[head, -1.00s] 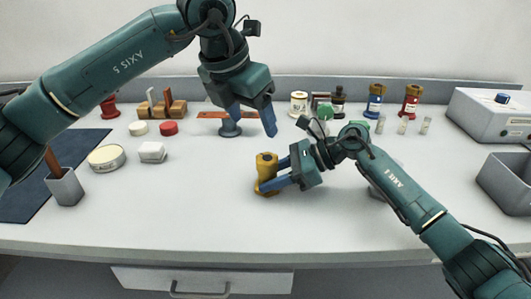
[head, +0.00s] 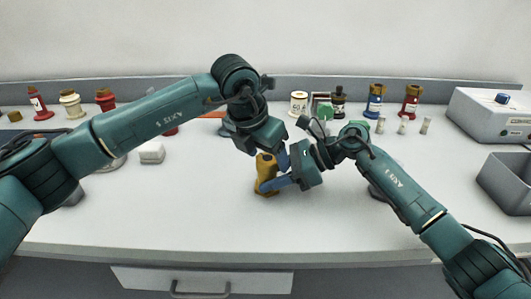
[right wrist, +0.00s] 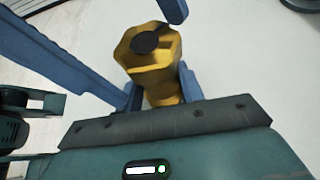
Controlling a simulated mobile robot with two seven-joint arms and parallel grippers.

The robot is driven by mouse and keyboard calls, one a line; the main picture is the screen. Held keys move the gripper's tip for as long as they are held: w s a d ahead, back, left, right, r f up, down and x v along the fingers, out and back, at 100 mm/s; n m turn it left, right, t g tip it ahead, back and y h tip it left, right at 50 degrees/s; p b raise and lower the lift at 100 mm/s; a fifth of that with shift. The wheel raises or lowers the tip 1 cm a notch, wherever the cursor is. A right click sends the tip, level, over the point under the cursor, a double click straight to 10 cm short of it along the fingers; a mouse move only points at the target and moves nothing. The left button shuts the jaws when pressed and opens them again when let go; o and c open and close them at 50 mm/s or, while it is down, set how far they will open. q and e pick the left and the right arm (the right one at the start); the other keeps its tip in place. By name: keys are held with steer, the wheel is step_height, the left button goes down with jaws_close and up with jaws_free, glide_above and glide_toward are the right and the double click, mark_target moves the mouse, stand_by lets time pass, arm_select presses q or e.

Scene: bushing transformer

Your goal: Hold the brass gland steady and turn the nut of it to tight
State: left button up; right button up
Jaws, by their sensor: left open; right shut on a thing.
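The brass gland (head: 265,172) stands upright on the bench near the middle. Its faceted top is the nut, and in the right wrist view the nut (right wrist: 150,66) shows a dark round center. My right gripper (head: 272,183) comes in from the right and is shut on the gland's lower part, below the nut. My left gripper (head: 271,156) is open, just above and beside the top of the gland, with its fingers pointing down. Whether its fingers touch the nut cannot be told. Blue fingers close around the nut also show in the right wrist view.
A white block (head: 151,153) lies to the left, partly near my left arm. Bushings and jars line the back, including a blue one (head: 375,101) and a red one (head: 411,102). A grey box (head: 492,115) and an open grey bin (head: 507,183) stand right. The front bench is clear.

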arm_select(q)
steer(key=c, duration=1)
arm_select(e)
steer(key=shift+d+f, duration=0.1)
steer(key=shift+f, duration=0.15)
arm_select(q)
steer(key=shift+m, duration=0.4)
steer(key=m+g+h, duration=0.1)
steer(key=m, duration=0.1)
steer(key=shift+w+m, duration=0.1)
steer(key=shift+m, duration=0.3)
steer(key=shift+m+g+h, duration=0.3)
steer(key=shift+m+g, duration=0.5)
steer(key=shift+m, duration=1.2)
steer(key=o, duration=1)
steer(key=shift+a, duration=0.1)
